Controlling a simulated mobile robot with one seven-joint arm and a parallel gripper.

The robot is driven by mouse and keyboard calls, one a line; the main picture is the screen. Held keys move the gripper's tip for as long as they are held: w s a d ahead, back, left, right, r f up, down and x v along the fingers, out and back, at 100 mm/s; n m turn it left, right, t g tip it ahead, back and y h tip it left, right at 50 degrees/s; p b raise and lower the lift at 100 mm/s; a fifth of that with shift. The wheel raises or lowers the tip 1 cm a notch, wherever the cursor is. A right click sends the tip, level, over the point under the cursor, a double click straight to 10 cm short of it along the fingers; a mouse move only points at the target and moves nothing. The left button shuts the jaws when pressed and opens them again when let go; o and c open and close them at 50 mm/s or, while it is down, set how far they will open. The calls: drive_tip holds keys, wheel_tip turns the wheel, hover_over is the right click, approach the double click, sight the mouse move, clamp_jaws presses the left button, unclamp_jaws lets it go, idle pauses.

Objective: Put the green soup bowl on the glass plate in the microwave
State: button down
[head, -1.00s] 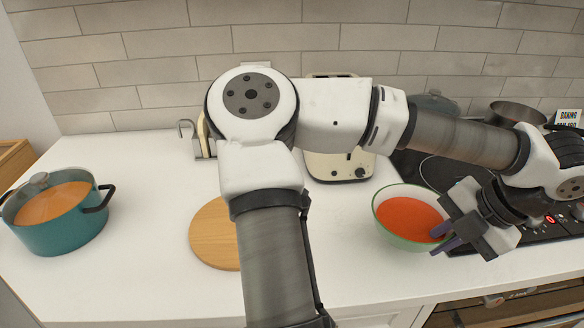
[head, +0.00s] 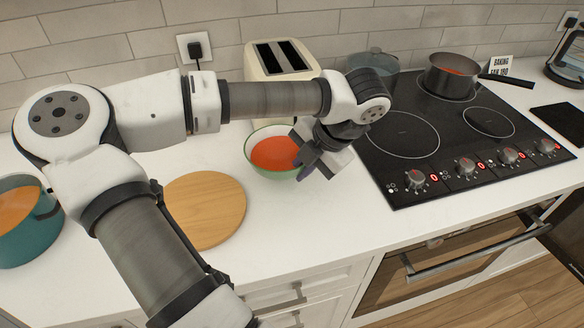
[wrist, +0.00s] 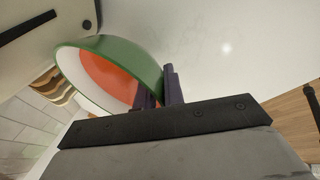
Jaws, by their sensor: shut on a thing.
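The green soup bowl (head: 259,165), white inside and filled with orange-red soup, is in front of the toaster and left of the stove in the head view. My gripper (head: 307,166) is shut on the bowl's right rim. In the wrist view, the bowl (wrist: 146,58) is between the two dark fingers of my gripper (wrist: 160,92), and its green outer wall shows. I cannot tell whether the bowl touches the counter or hangs just above it. I cannot make out the microwave or its glass plate in these views.
A round wooden board (head: 210,205) lies left of the bowl, and a teal pot (head: 28,240) stands at the far left. The toaster (head: 280,85) is behind the bowl. The black stove (head: 440,120) with a saucepan (head: 447,82) is at the right. Counter in front is clear.

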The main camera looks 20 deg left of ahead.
sight(280, 158)
drive_tip(key=shift+a+r, duration=0.1)
drive_tip(key=shift+a, duration=0.5)
drive_tip(key=p+x, duration=0.2)
drive_tip(key=x, duration=0.1)
drive_tip(key=shift+d, duration=0.3)
drive_tip(key=shift+f, duration=0.5)
drive_tip(key=shift+f, duration=0.2)
drive_tip(key=c, duration=1.8)
unclamp_jaws()
drive_tip(key=shift+r, duration=0.1)
